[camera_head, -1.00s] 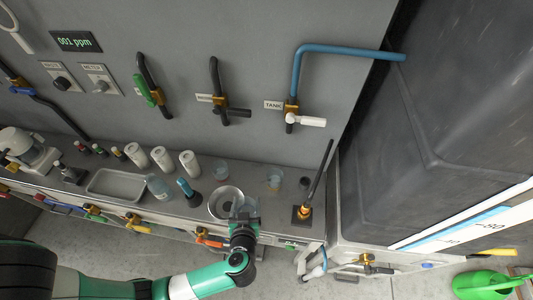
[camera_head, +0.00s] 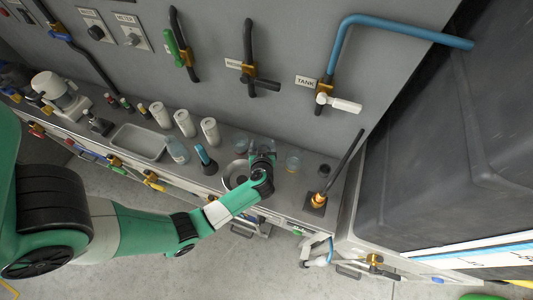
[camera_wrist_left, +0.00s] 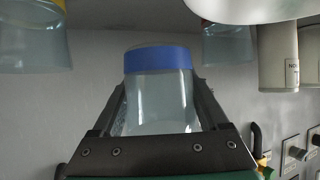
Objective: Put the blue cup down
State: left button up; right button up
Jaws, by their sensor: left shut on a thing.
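The blue cup (camera_wrist_left: 158,95) is a clear cup with a blue band, seen between the two fingers of my left gripper (camera_wrist_left: 158,108) in the left wrist view. The gripper is shut on it. In the head view my left gripper (camera_head: 262,158) is over the counter (camera_head: 277,188), just right of the round bowl (camera_head: 230,181). There the cup is mostly hidden by the gripper, and I cannot tell whether its base touches the counter. My right gripper is not in view.
One clear cup (camera_head: 241,145) stands behind left of the gripper, another (camera_head: 293,162) to its right. A black lever (camera_head: 341,165) rises farther right. The grey panel (camera_head: 290,115) stands behind.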

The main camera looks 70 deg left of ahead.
aim_at(265, 144)
pick_arm(q)
jog(key=shift+w+a+f+b, duration=0.2)
jog(key=shift+a+f, duration=0.05)
jog(key=shift+f, duration=0.3)
jog(key=shift+w+a+f+b, duration=0.2)
jog(key=shift+f, duration=0.35)
jog(key=shift+w+a+f, duration=0.2)
jog(key=shift+w+a, duration=0.05)
jog(key=shift+w, duration=0.05)
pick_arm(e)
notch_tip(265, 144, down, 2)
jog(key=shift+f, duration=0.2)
pick_arm(q)
jog(key=f+b, duration=0.4)
jog(key=shift+w+a, duration=0.25)
jog(key=shift+w, duration=0.05)
jog(key=shift+r, duration=0.15)
jog(key=o, duration=1.3)
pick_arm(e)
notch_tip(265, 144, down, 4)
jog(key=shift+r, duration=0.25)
